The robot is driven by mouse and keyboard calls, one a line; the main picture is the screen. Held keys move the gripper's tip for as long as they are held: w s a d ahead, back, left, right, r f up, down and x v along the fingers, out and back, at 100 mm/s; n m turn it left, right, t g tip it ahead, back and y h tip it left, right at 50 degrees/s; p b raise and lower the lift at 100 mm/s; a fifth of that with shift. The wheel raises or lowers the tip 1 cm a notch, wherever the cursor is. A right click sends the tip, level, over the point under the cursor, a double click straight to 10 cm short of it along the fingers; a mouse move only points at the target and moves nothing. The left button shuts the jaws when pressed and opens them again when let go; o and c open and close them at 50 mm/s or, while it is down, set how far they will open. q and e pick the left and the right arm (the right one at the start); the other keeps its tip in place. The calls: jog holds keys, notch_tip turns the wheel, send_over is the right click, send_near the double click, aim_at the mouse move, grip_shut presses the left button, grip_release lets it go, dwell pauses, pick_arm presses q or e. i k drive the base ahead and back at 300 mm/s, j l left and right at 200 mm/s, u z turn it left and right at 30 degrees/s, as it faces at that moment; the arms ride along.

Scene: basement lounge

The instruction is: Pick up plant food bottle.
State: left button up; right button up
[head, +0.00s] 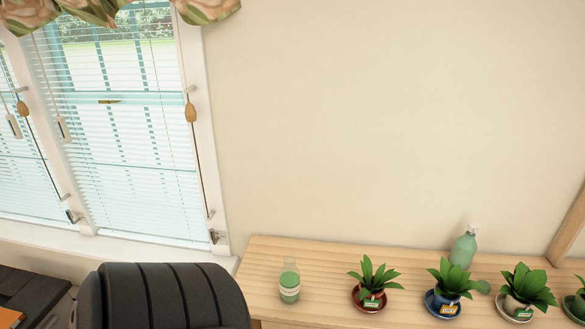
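A small clear bottle (289,285) with green liquid and a pale label stands upright on the left part of a wooden table. It looks like the plant food bottle, but its label is too small to read. A green bottle with a white spray top (464,246) stands farther right near the wall, its lower part hidden behind a plant. Neither of my grippers is in the head view.
Several potted plants stand in a row on the wooden table (330,262), including one on a red saucer (367,307) and one on a blue saucer (431,306). A black chair back (165,295) stands left of the table. A window with blinds (115,130) is at left.

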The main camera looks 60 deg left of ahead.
aim_at(290, 275)
jog(key=u, duration=1.85)
